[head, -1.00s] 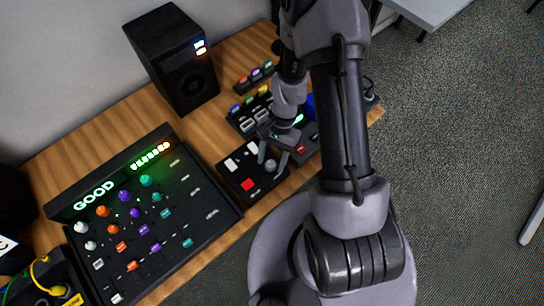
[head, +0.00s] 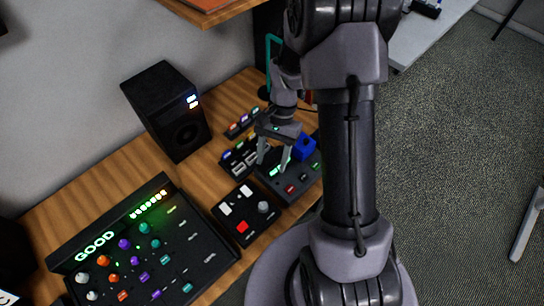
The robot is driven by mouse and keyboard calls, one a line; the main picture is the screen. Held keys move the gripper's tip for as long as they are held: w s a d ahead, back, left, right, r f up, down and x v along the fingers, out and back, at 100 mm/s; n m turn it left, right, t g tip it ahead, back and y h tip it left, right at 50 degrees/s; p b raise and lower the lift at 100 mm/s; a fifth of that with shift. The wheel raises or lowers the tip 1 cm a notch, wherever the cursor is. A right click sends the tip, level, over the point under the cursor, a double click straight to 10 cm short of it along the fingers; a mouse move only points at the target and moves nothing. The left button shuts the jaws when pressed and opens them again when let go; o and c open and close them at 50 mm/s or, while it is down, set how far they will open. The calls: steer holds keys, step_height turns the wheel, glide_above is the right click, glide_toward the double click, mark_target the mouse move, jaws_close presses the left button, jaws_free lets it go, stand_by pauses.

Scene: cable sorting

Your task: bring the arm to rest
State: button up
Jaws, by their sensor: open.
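My gripper (head: 273,160) is open and empty, with its two fingers pointing down. It hangs over the small control boxes at the right end of the wooden desk (head: 100,157). My arm rises from the base at the bottom and bends over at the top of the view. The fingertips overlap the dark box with a blue block (head: 304,147) on it; I cannot tell how high above it they are.
A black speaker (head: 168,110) stands at the back by the wall. A mixer panel reading GOOD (head: 150,250) is at the lower left. A box with a red button (head: 247,215) lies in front of my gripper. A shelf (head: 212,10) is at the top.

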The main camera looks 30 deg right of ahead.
step_height(320, 180, up, 7)
steer(key=a+n+t+h+b, duration=0.1)
steer(key=a+n+t+b, duration=0.1)
steer(key=s+a+r+n+t+b, duration=0.3)
steer(key=s+a+r+t, duration=0.3)
steer(key=s+r, duration=0.4)
steer(key=shift+s+a+r+n+t+b, duration=0.3)
steer(key=shift+s+a+r+b, duration=0.1)
steer(key=shift+s+a+b, duration=0.4)
steer(key=shift+d, duration=0.1)
